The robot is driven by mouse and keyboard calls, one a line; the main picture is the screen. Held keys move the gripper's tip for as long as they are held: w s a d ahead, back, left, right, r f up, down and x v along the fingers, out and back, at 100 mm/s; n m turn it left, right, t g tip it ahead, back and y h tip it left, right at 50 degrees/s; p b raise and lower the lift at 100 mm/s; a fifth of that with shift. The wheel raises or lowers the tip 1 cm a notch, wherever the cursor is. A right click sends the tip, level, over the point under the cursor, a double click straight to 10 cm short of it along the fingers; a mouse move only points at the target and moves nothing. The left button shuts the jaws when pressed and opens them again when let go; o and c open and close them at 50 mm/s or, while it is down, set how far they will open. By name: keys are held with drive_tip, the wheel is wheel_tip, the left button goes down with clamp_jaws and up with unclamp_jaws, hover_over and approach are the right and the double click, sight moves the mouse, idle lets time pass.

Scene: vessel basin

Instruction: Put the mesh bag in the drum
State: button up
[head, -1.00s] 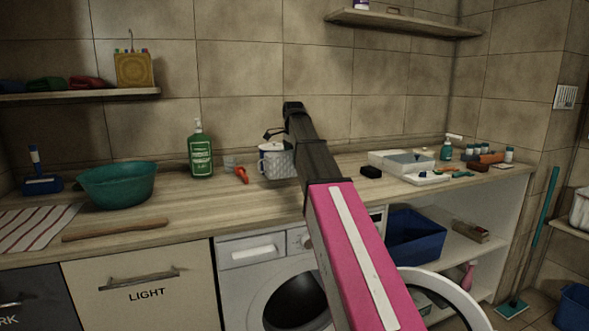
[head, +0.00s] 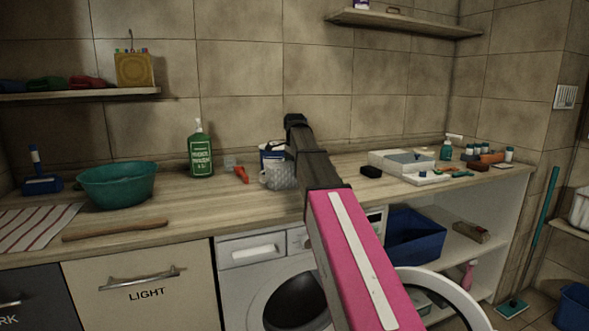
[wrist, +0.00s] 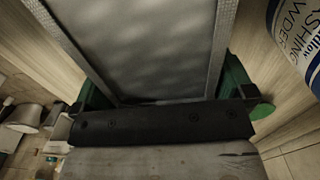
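The mesh bag (head: 279,176), pale grey with a fine pattern, is at the worktop in the head view, in front of a washing powder tub (head: 270,152). In the wrist view the bag (wrist: 160,45) is a broad grey panel with a lighter border. My gripper (wrist: 165,92) has its green fingers against both side edges of the bag, closed on it. In the head view my pink and dark arm hides the fingers. I cannot tell whether the bag's underside touches the worktop. The drum (head: 295,302) is the dark opening of the washing machine below, partly behind my arm.
The machine's round white door (head: 467,298) stands open to the right. A green soap bottle (head: 200,152), an orange item (head: 241,174) and a teal basin (head: 117,185) are left of the bag. A black block (head: 371,171) is to the right.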

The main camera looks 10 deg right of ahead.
drive_tip(key=r, duration=0.9)
drive_tip(key=shift+s+a, duration=0.15)
drive_tip(key=shift+a, duration=0.25)
drive_tip(key=shift+w+f, duration=0.2)
drive_tip(key=shift+f, duration=0.05)
wheel_tip(320, 180, down, 10)
drive_tip(key=shift+s+d+f, duration=0.1)
drive_tip(key=shift+f, duration=0.1)
drive_tip(key=c, duration=0.7)
drive_tip(key=shift+c, duration=0.2)
drive_tip(key=shift+r, duration=0.15)
